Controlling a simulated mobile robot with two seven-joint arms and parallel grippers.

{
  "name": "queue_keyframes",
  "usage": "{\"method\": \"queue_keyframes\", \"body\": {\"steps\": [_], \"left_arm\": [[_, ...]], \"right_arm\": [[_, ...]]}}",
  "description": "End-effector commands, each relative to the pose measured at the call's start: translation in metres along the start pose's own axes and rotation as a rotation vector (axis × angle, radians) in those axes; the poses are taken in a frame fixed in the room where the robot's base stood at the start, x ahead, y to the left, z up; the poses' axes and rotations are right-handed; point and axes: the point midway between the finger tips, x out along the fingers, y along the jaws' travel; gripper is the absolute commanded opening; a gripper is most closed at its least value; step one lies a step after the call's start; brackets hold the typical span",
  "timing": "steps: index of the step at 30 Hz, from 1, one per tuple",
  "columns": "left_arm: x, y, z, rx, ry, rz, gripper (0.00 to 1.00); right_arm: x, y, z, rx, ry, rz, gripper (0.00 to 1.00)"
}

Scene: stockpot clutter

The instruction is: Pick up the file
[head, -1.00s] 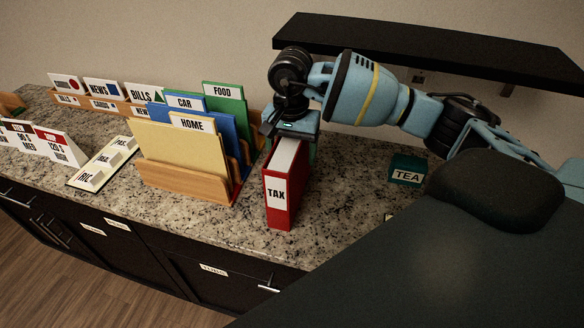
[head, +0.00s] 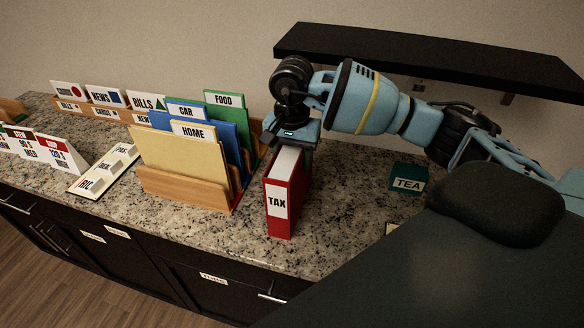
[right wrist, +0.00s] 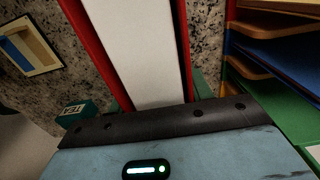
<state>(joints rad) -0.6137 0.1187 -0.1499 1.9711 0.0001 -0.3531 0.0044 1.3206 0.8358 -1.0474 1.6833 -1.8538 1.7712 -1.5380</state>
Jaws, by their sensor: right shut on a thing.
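The file is a red binder (head: 280,205) with a white TAX label, standing upright on the speckled counter in the head view. Its white page block (right wrist: 143,50) shows between two red covers in the right wrist view. My right gripper (head: 290,143) reaches down over the binder's top rear part and is shut on it. The fingertips are mostly hidden by the binder and the gripper body. I see no clear gap under the binder. My left gripper is in neither view.
A wooden sorter (head: 185,190) with HOME, CAR and FOOD folders stands close left of the binder. A teal TEA box (head: 407,178) sits to the right. A black shelf (head: 430,58) hangs above my arm. The counter's front edge lies just before the binder.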

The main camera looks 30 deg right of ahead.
Motion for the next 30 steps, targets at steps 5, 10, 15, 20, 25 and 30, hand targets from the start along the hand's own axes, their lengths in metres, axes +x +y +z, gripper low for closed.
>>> {"method": "queue_keyframes", "body": {"steps": [5,10,15,20,25,30], "left_arm": [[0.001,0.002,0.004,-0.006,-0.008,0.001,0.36],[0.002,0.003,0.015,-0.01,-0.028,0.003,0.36],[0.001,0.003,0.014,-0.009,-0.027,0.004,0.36],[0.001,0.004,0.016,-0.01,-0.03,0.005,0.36],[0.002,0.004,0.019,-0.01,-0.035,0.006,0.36],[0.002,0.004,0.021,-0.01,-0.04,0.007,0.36]], "right_arm": [[-0.011,-0.001,-0.001,0.0,0.001,-0.005,0.0],[-0.037,-0.001,-0.001,-0.001,0.001,-0.005,0.0],[-0.039,0.009,0.031,-0.007,0.001,-0.002,0.0],[-0.042,0.018,0.066,-0.007,0.001,-0.002,0.0],[-0.045,0.029,0.101,-0.007,0.0,-0.003,0.0],[-0.048,0.037,0.13,-0.004,0.001,-0.002,0.0]]}}
